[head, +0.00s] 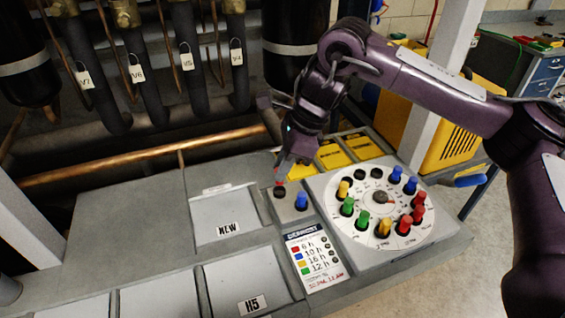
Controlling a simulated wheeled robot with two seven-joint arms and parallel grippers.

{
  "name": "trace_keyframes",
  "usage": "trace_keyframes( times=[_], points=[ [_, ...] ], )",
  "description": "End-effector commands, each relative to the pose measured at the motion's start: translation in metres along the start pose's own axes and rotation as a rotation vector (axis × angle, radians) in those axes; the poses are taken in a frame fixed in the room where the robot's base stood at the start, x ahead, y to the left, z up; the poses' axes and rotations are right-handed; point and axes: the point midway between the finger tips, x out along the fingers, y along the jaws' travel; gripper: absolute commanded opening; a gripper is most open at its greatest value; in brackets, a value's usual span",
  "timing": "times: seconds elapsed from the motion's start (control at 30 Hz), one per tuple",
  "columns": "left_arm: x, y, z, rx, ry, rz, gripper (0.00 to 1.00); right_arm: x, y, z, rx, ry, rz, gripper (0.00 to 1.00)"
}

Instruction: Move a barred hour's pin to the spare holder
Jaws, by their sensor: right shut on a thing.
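My right gripper (286,170) is shut on a small pin, of which only a bit of red (281,182) shows at the fingertips. It is just above the spare holder (290,213), over its dark left hole (279,193). Whether the pin touches the hole is too small to tell. A blue pin (301,201) stands in the holder's other place. The round white dial (333,212) carries several blue, red, yellow and green pins around a central knob (380,197). Two dark places without pins (367,174) show at its far side. My left gripper is not in view.
A card (315,262) beside the dial lists hours by colour, with red handwriting at its foot. Grey trays marked NEW (225,214) and H5 (245,282) lie to the left. Yellow labelled plates (335,155) lie behind the dial. Tagged pipes stand at the back left.

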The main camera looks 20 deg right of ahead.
Motion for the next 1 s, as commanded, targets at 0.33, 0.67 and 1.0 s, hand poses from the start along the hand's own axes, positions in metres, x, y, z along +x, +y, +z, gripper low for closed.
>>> trace_keyframes(
  times=[0.33,0.67,1.0],
  points=[
    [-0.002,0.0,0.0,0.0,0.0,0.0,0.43,0.0,0.0,0.0,0.0,0.0,0.0,0.0],
    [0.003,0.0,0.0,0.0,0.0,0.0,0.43,0.007,0.0,-0.003,0.0,0.0,0.0,0.0],
    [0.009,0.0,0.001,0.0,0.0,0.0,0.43,0.016,0.0,-0.007,0.0,0.0,0.0,0.0]
  ],
)
